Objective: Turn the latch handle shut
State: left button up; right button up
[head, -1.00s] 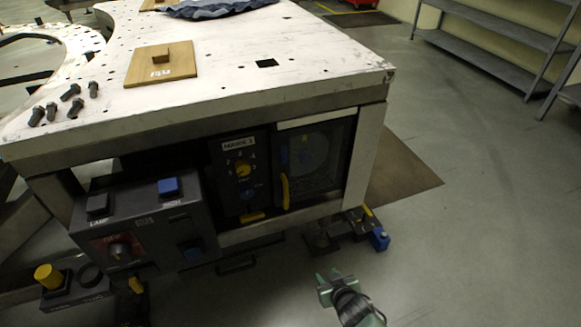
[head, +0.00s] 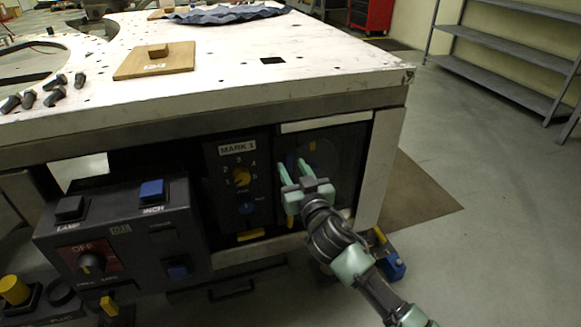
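A dark door panel with a round window (head: 345,150) is set in the front of the white table, under its right end. A yellow handle (head: 291,222) is at the panel's left side. My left gripper is not in view.
A dark control box (head: 125,235) with a lamp button, a blue button and a knob juts out at the lower left. The white tabletop (head: 230,75) holds a wooden plate (head: 140,68) and bolts.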

jog(key=shift+x, duration=1.2)
grip_shut()
